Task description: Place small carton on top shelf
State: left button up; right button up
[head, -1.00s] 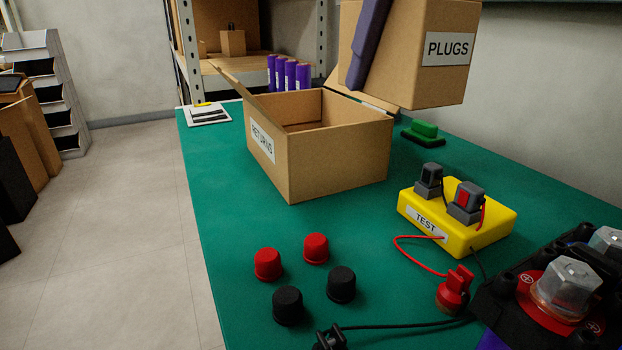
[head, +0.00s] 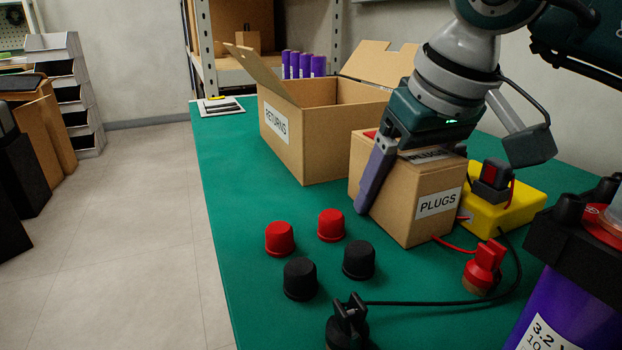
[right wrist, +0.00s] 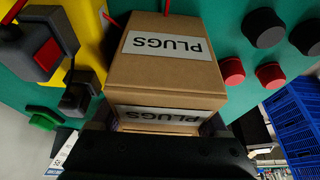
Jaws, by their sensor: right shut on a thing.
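The small carton (head: 390,205), brown with a PLUGS label, is over the right part of the green bench. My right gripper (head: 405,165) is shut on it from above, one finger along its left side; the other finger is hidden. Whether its bottom touches the bench is unclear. In the right wrist view the carton (right wrist: 165,75) sits between the fingers, with PLUGS labels on two faces. The shelf rack (head: 206,45) stands behind the bench's far end, with one board visible and its upper part out of frame. My left gripper is not in view.
An open RETURNS box (head: 290,150) stands just behind the carton. A yellow test block (head: 505,208) with red and black leads is close on its right. Red and black caps (head: 300,280) lie in front. Purple cylinders (head: 303,65) stand near the rack. A brown box (head: 247,40) is on the rack.

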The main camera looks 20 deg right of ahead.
jog(key=shift+w, duration=0.1)
jog(key=shift+f, duration=0.1)
jog(key=o, duration=1.3)
jog(key=shift+o, duration=0.2)
